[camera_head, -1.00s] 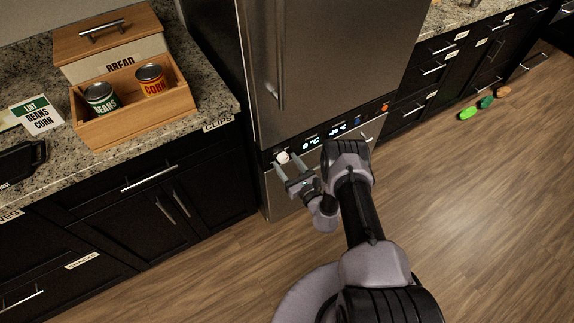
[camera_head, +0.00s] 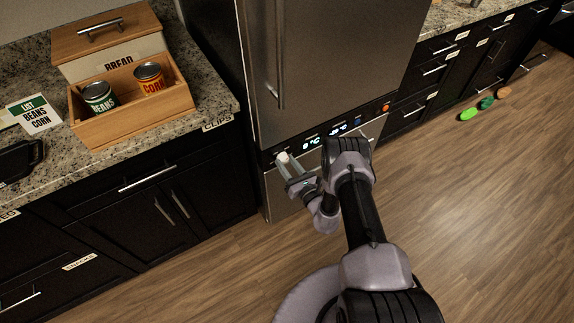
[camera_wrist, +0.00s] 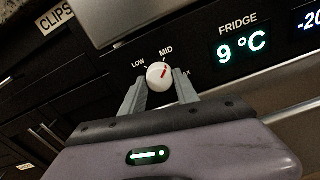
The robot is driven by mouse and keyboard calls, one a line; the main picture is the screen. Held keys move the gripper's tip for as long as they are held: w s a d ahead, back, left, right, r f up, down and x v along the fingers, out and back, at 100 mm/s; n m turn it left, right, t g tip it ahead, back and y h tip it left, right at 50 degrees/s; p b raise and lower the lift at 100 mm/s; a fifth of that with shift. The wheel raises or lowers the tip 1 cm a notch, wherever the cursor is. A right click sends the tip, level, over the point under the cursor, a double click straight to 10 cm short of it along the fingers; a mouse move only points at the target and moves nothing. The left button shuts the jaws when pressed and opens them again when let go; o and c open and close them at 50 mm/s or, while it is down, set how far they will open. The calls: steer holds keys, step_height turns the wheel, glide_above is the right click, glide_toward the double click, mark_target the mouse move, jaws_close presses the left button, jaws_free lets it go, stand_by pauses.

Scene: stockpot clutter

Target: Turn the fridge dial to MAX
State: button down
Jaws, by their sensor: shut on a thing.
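The fridge dial (camera_wrist: 159,76) is a round white knob with a red mark. It shows in the head view (camera_head: 283,157) at the left end of the fridge's control strip. LOW and MID are printed around it; the third label is mostly hidden behind my right finger. The red mark tilts to the upper right, a little past MID. My gripper (camera_wrist: 159,82) has a finger on each side of the dial and is shut on it; it also shows in the head view (camera_head: 286,163). The fridge display (camera_wrist: 242,48) reads 9 °C.
The steel fridge (camera_head: 320,60) stands ahead with its vertical handle (camera_head: 277,60) above the strip. Left is a granite counter (camera_head: 190,140) with a wooden box (camera_head: 140,125) holding two cans. Several small coloured items (camera_head: 486,103) lie on the floor at right.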

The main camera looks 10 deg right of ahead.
steer(key=m+b, duration=0.3)
steer(key=m, duration=0.3)
steer(key=shift+f, duration=0.15)
steer(key=m+b, duration=0.2)
steer(key=m, duration=0.4)
steer(key=shift+a+m, duration=0.1)
steer(key=shift+m, duration=0.3)
steer(key=c, duration=0.9)
jaws_free()
steer(key=shift+r, duration=0.2)
steer(key=p+v, duration=0.5)
steer(key=v, duration=1.2)
steer(key=shift+s+p, duration=0.25)
steer(key=shift+p, duration=0.1)
